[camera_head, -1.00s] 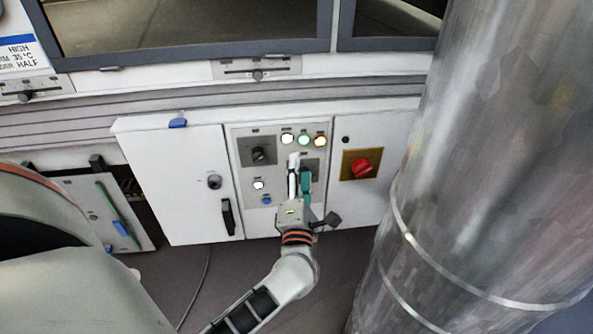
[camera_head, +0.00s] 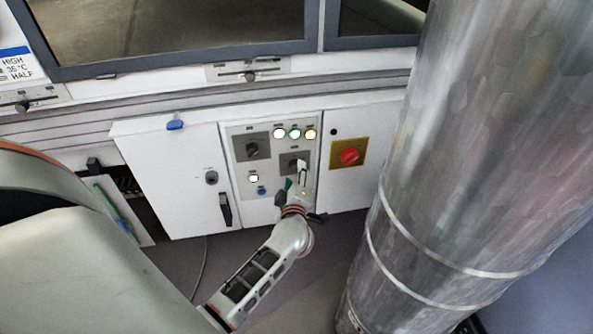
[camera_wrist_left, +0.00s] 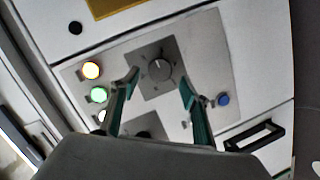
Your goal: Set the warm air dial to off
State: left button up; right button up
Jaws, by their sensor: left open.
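The control panel (camera_head: 270,198) on the white cabinet has two dark dials with labels too small to read, so I cannot tell by label which is warm air. The right, lower dial (camera_head: 294,162) is partly behind my left gripper (camera_head: 296,178). In the left wrist view this dial (camera_wrist_left: 158,71) is a round grey knob on a dark square plate. My left gripper (camera_wrist_left: 159,80) is open, its fingertips on either side of the knob in the picture; contact is not visible. The other dial (camera_head: 252,147) is up to the left. My right gripper is out of view.
White, green and yellow lamps (camera_head: 295,133) sit above the dials. A red rotary switch (camera_head: 349,156) on a yellow plate is to the right. A blue button (camera_head: 262,190) and black door handle (camera_head: 225,209) are left. A large metal duct (camera_head: 470,150) stands at right.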

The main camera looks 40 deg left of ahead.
aim_at(295, 168)
pick_arm(q)
jog(key=shift+b+x, duration=0.3)
jog(key=shift+x, duration=0.8)
jog(key=shift+w+a+f, duration=0.1)
jog(key=shift+w+a, duration=0.2)
jog(key=shift+w, duration=0.05)
jog(key=c, duration=1.1)
